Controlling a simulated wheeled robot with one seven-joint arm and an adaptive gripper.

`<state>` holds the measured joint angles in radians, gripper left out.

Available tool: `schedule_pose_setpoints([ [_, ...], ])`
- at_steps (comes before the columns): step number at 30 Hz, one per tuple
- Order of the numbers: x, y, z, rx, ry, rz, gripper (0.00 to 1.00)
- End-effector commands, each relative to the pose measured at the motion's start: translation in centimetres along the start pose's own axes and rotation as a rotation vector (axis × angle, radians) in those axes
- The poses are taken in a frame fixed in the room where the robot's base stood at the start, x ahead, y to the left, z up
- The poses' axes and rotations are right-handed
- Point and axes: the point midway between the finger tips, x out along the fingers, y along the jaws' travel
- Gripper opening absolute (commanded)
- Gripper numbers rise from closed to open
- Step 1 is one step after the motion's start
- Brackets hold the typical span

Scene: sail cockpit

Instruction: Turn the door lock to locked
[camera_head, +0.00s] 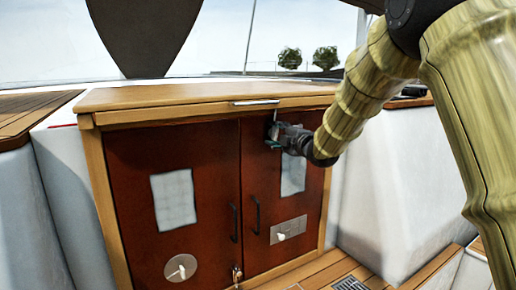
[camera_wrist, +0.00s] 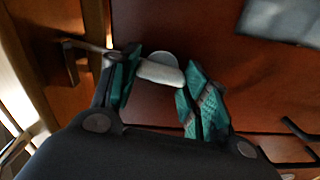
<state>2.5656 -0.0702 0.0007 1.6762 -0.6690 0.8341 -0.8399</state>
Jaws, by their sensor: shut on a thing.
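A wooden cabinet has two red-brown doors, the left door (camera_head: 140,160) and the right door (camera_head: 262,185), both closed. My gripper (camera_head: 273,138) is at the top of the right door, near its inner edge. In the wrist view, my gripper (camera_wrist: 158,85) has its teal pads on either side of a pale, elongated knob (camera_wrist: 158,73), with a rounded grey piece behind it. It is shut on this knob, which appears to be the door lock's turn piece. In the head view my gripper hides it. Its lock setting cannot be told.
A metal latch (camera_wrist: 78,50) is just left of the pads in the wrist view. Dark handles (camera_head: 234,222) flank the door seam. Lower down are a round plate with a lever (camera_head: 181,268), a rectangular plate with a lever (camera_head: 288,231) and a small brass lock (camera_head: 237,273).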

Motion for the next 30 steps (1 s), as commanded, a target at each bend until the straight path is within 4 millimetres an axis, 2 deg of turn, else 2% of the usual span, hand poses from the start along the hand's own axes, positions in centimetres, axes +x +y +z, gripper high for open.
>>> schedule_pose_setpoints([
  [12,-0.04,-0.01,0.59,-0.173,-0.007,0.002,0.03],
  [28,0.08,0.05,0.46,-0.193,-0.005,0.0,0.03],
  [29,0.09,0.05,0.45,-0.193,-0.005,0.0,0.5],
  [30,0.09,0.04,0.44,-0.193,-0.005,0.0,0.57],
])
